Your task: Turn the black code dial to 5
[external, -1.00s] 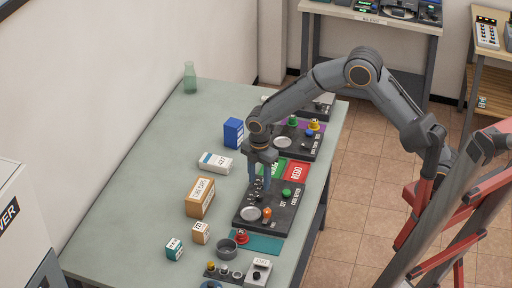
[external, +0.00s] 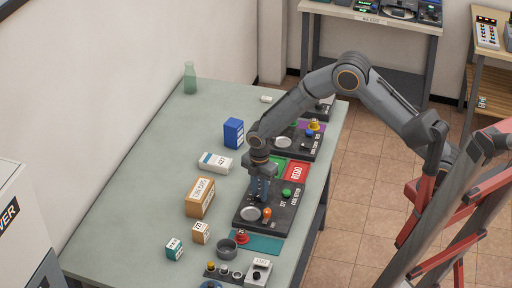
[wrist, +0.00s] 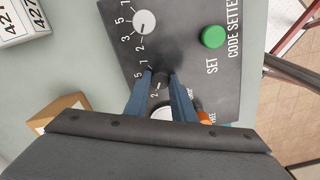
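The code setter panel (external: 247,217) is a dark board on the table; its lettering shows in the wrist view (wrist: 215,85). The black code dial (wrist: 160,80) sits between my two blue fingers, with printed digits at its left. Its pointer setting is too unclear to read. My gripper (external: 262,199) points down over the panel, and its fingertips (wrist: 160,73) close in on both sides of the dial with no clear gap. A white dial (wrist: 144,22) with its own digits is beside it. The green SET button (wrist: 213,37) is farther right.
An orange button (wrist: 204,118) and a pale round disc (external: 250,213) are close to my fingers. A red REDO pad (external: 297,171) lies behind the panel. Boxes, including a tan one (external: 201,197), stand to the left.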

